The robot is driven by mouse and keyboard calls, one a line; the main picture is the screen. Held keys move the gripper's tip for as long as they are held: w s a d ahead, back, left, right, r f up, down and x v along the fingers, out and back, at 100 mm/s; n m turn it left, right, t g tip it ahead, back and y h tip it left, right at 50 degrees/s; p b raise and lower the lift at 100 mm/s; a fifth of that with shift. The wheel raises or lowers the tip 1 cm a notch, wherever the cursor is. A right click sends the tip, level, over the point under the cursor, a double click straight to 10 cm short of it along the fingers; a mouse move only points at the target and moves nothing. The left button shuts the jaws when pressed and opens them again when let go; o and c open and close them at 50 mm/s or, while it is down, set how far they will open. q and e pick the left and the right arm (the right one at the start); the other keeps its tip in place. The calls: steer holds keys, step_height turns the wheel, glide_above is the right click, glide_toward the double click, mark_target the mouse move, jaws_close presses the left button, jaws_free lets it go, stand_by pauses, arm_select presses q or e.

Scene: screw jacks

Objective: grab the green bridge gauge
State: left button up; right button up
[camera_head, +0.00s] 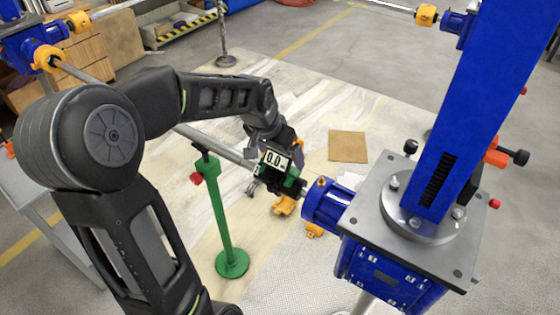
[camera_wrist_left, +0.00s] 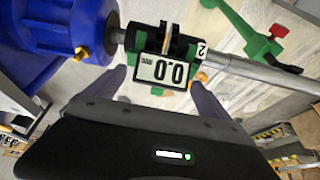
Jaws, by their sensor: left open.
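The green bridge gauge (camera_head: 289,181) has a white display reading 0.0 and sits on the horizontal grey shaft, beside the blue motor's coupling. It also shows in the left wrist view (camera_wrist_left: 159,71), with a black body, green ends and a small "2" tag. My left gripper (camera_wrist_left: 157,84) is open; its two fingers lie on either side of the gauge in the wrist view. I cannot tell whether they touch it. In the head view my left arm reaches in from the left, and its wrist partly hides the gauge. My right gripper is not in view.
A green stand (camera_head: 222,222) with a red knob supports the shaft (camera_head: 215,145) left of the gauge. The blue screw jack (camera_head: 385,270) with its plate and tall blue column is close on the right. A brown square (camera_head: 347,146) lies on the pale floor.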

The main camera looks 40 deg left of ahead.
arm_select(q)
steer(key=shift+c, duration=0.2)
stand_by(0.4)
jaws_close()
step_height(320, 180, up, 10)
steer(key=shift+r+b, duration=0.1)
steer(key=shift+b, duration=0.3)
stand_by(0.9)
stand_by(0.5)
